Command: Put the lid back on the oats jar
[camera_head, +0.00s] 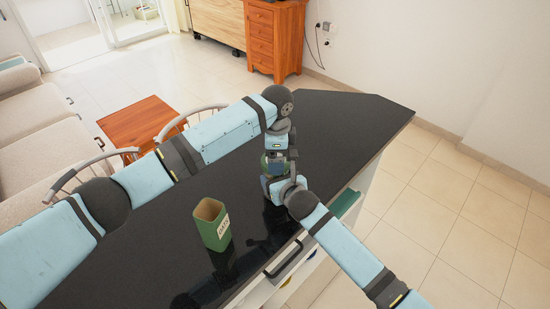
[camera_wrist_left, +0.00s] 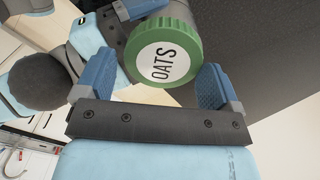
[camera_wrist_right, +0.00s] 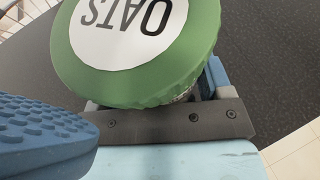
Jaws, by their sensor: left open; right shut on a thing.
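A round green lid with a white OATS label shows in the left wrist view (camera_wrist_left: 180,40) and fills the upper part of the right wrist view (camera_wrist_right: 135,78). A greyish rounded surface shows behind its rim in the left wrist view; I cannot tell if it is the jar's body. My right gripper (camera_head: 278,181) is shut on the lid or the piece it sits on. My left gripper (camera_wrist_left: 155,88) is open, its fingers facing the lid from the other side. In the head view both hands (camera_head: 280,152) meet over the counter and largely hide the held piece.
A green open-topped square container (camera_head: 211,229) with a pale label, too small to read, stands on the dark counter (camera_head: 335,110). Chairs and a low wooden table (camera_head: 140,121) are beyond the left side. The counter's far end is clear.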

